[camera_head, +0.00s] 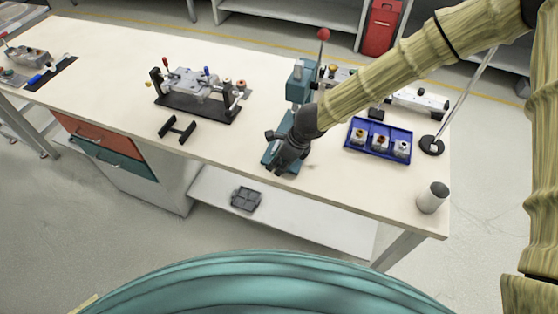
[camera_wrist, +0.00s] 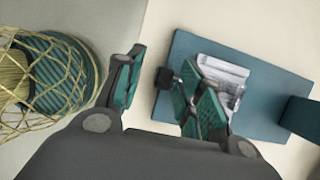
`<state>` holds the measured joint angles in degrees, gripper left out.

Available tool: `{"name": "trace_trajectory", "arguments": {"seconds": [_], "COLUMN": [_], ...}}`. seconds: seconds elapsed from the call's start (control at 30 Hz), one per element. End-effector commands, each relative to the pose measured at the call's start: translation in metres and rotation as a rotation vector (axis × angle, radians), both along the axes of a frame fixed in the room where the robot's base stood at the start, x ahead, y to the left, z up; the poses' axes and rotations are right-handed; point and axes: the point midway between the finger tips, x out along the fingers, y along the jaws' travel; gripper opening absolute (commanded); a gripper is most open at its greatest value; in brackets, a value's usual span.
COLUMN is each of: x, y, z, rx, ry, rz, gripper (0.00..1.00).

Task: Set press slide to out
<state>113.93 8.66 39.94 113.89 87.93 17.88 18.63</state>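The teal press (camera_head: 301,80) stands on the bench, with a lever topped by a red ball. Its flat teal base plate (camera_wrist: 262,110) fills the right of the wrist view, carrying a silver slide block (camera_wrist: 224,75). A dark knob (camera_wrist: 164,77) sticks out on the block's left side. My gripper (camera_wrist: 162,88) is open, with its teal-padded fingers apart and the knob appearing between them. The right finger covers part of the block; I cannot tell whether it touches. In the head view my gripper (camera_head: 284,160) is over the front of the base and hides the slide.
A blue tray (camera_head: 350,146) with several small parts lies right of the press. A grey-white cup (camera_head: 432,198) stands near the bench's right corner. A clamp fixture (camera_head: 192,88) and a black H-shaped piece (camera_head: 177,129) lie left. The bench's front edge runs close by my gripper.

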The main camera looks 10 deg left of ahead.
Motion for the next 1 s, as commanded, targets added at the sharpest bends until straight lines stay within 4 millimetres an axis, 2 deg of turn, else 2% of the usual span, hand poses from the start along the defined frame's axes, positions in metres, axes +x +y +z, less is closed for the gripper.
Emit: {"name": "trace_trajectory", "arguments": {"seconds": [0.17, 0.7, 1.0], "x": [0.0, -0.005, -0.007], "y": [-0.004, -0.035, -0.045], "z": [0.008, 0.086, 0.109], "rx": [0.0, 0.002, 0.001], "ry": [-0.001, -0.001, -0.001], "rz": [-0.001, -0.001, 0.001], "gripper": [0.38, 0.38, 0.38]}}
